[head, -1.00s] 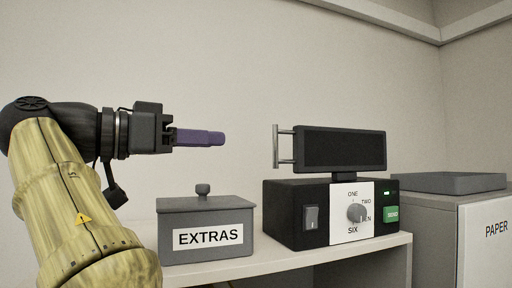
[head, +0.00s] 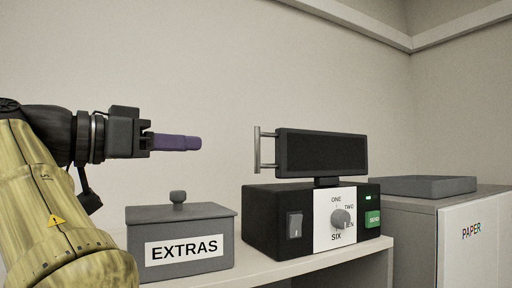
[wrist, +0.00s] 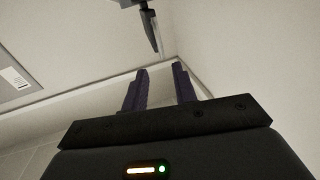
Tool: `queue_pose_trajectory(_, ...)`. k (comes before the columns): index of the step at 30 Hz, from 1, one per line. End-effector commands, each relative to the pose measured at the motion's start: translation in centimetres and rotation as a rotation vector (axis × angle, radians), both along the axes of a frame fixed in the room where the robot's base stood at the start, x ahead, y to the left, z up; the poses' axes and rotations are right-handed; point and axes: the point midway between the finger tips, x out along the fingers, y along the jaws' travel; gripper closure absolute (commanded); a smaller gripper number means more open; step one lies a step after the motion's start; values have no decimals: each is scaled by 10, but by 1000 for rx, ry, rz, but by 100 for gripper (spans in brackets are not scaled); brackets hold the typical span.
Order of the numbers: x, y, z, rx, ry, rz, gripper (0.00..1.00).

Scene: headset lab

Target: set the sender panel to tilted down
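The sender is a black box (head: 264,223) on the shelf. Its dark, flat panel (head: 322,153) stands on a short neck on top, with its face toward me, near upright; its exact tilt is hard to tell. A metal bar handle (head: 257,150) sticks out from the panel's left side. My gripper (head: 199,143), with purple fingers, points right, left of the handle and at about its height in the head view. It is apart from the handle. In the wrist view the two fingers (wrist: 160,79) are spread with nothing between them.
A grey lidded EXTRAS box (head: 135,248) stands on the shelf (head: 285,271) below my gripper. The sender's front has a rocker switch (head: 295,225), a dial (head: 340,219) and a green button (head: 373,218). A PAPER cabinet (head: 472,255) with a grey tray (head: 428,186) stands right.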

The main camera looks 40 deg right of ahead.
Motion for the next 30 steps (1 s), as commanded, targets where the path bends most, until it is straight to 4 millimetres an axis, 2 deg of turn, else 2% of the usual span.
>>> queue_pose_trajectory(21,-6,-122,5,3,2,-2,72)
queue_pose_trajectory(27,-6,-148,3,2,2,-1,72)
queue_pose_trajectory(30,-6,-154,1,2,0,0,72)
